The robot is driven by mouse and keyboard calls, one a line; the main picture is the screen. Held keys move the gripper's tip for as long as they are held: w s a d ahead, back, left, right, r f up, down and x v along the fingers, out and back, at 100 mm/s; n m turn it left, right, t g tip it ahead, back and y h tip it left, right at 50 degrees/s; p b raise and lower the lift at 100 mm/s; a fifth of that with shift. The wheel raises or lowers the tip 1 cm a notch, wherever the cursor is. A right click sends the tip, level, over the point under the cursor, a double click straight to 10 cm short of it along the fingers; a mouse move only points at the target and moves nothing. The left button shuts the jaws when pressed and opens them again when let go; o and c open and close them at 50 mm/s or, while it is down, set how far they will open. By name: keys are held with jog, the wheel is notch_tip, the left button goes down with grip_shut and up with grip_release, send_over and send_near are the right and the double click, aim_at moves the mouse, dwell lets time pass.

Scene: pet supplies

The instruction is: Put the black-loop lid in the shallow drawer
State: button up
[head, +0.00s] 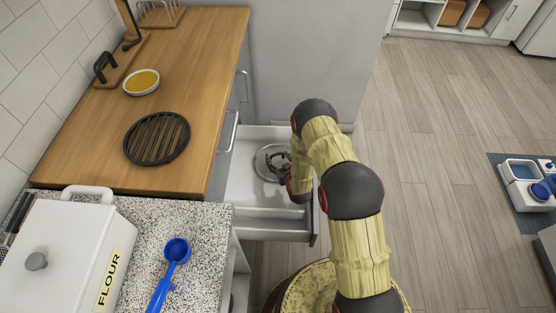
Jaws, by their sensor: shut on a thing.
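A round grey lid (263,168) shows in the head view, over the inside of the open white drawer (240,190). My gripper (279,161) is at the lid's upper middle, shut on its dark loop handle. The gripper and wrist cover the lid's right side and most of the loop. I cannot tell whether the lid touches the drawer floor or hangs just above it. The drawer is pulled out from under the wooden counter, and its visible floor around the lid is bare.
The wooden counter (200,70) holds a round black grate (157,138) and a bowl of yellow food (142,82). A flour bin (70,250) and a blue scoop (176,252) are on the speckled counter at front. Open wooden floor (440,130) lies to the right.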

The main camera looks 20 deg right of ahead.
jog(key=shift+w+r, duration=0.1)
jog(key=shift+r, duration=0.05)
jog(key=o, duration=1.6)
jog(key=shift+f, duration=0.2)
jog(key=shift+r, duration=0.1)
